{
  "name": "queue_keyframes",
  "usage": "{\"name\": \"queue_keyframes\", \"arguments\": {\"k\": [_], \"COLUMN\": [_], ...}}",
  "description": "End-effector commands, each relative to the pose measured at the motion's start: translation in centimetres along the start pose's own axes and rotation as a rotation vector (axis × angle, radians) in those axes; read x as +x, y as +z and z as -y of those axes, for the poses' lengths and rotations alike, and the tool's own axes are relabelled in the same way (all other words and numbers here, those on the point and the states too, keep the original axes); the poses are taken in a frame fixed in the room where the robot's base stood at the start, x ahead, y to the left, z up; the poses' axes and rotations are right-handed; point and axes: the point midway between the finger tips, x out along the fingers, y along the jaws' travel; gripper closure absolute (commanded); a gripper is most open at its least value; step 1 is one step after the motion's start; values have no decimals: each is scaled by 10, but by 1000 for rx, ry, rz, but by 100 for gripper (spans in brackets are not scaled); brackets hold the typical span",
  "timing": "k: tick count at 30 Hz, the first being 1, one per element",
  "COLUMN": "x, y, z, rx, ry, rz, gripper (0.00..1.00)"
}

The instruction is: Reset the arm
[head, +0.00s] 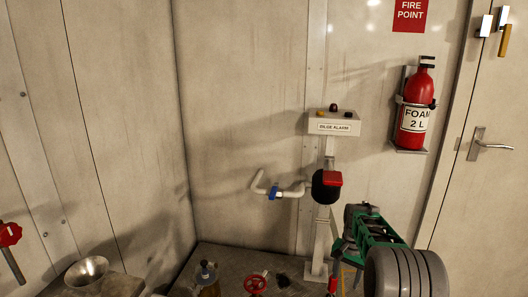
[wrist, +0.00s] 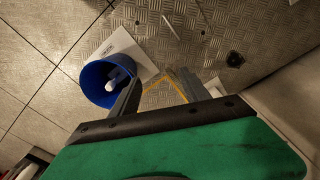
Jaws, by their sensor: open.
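My gripper (wrist: 158,78) shows in the wrist view with its two dark fingers apart and nothing between them. It points down over the patterned metal floor (wrist: 205,48). In the head view my arm (head: 375,230), with green and grey parts, reaches in from the lower right, below and right of the bilge alarm box. The fingertips are hard to make out there.
A bilge alarm box (head: 333,124) stands on a post near my arm. A red foam extinguisher (head: 415,115) hangs beside a door (head: 490,190). A red valve wheel (head: 256,284) is low. A blue bucket (wrist: 88,77) is left of my fingers.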

Motion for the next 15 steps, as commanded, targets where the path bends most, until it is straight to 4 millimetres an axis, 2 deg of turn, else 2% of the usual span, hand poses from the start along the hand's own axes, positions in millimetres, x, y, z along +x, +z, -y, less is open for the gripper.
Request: {"name": "queue_keyframes", "arguments": {"k": [1, 5, 8, 11, 12, 14, 15], "x": [-25, -77, -124, -185, -211, -247, -267], "y": [6, 28, 54, 92, 111, 144, 166], "z": [2, 4, 3, -2, -6, -15, -21], "rx": [-20, -81, -142, -224, -266, -329, -373], "ry": [-5, -16, -26, -39, -45, -54, -60], "rz": [-10, -32, -54, -85, -101, -124, -140], "gripper": [46, 46, 46, 46, 46, 46, 46]}}
